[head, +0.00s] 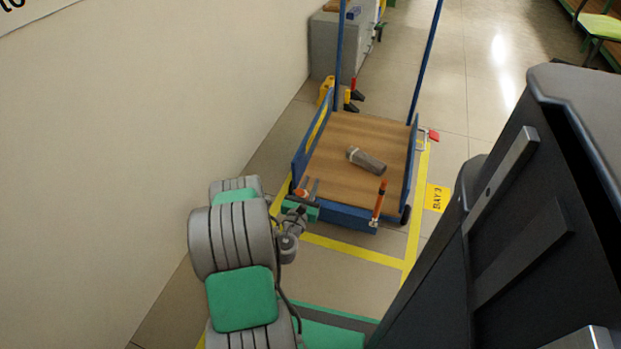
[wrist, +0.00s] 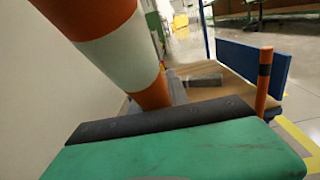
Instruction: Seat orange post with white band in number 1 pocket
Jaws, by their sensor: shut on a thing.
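The orange post with the white band (wrist: 117,45) is large in the wrist view, leaning across the upper left. My gripper (wrist: 165,105) is shut on it; it hides the post's far end. In the head view the post (head: 302,192) is a small orange and white piece at my gripper (head: 308,193), by the front left corner of the blue trolley (head: 345,215). No number 1 marking can be made out, and my gripper and arm cover that corner.
A second orange post with a dark band (head: 380,200) stands upright at the trolley's front right corner. A grey cylinder (head: 367,160) lies on the wooden deck (head: 335,145). A wall (head: 150,120) rises on the left. A yellow BAY 3 sign (head: 437,198) marks the floor at right.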

